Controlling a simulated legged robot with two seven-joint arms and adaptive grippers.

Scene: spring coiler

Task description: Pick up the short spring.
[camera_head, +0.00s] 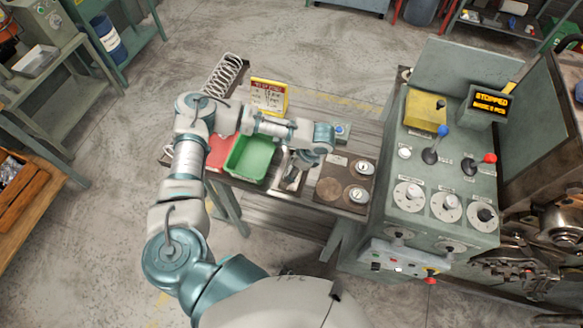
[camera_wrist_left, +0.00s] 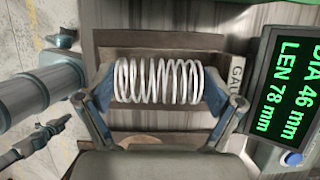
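A short white coil spring (camera_wrist_left: 158,81) lies sideways on a dark brown rest in the left wrist view. My left gripper (camera_wrist_left: 158,92) is spread wide around it, with one blue-padded finger beside each end of the coil. The gaps at the ends are very small, and I cannot tell whether the pads touch. In the head view my left gripper (camera_head: 291,176) points down at the worktable, right of the green bin, and the spring under it is hidden by my arm.
A gauge display (camera_wrist_left: 290,88) reading DIA 46 mm, LEN 78 mm stands close right of the spring. The green bin (camera_head: 250,158), red bin (camera_head: 217,152), yellow-framed sign (camera_head: 268,95) and a larger coil (camera_head: 224,75) are nearby. The control console (camera_head: 435,235) bounds the right.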

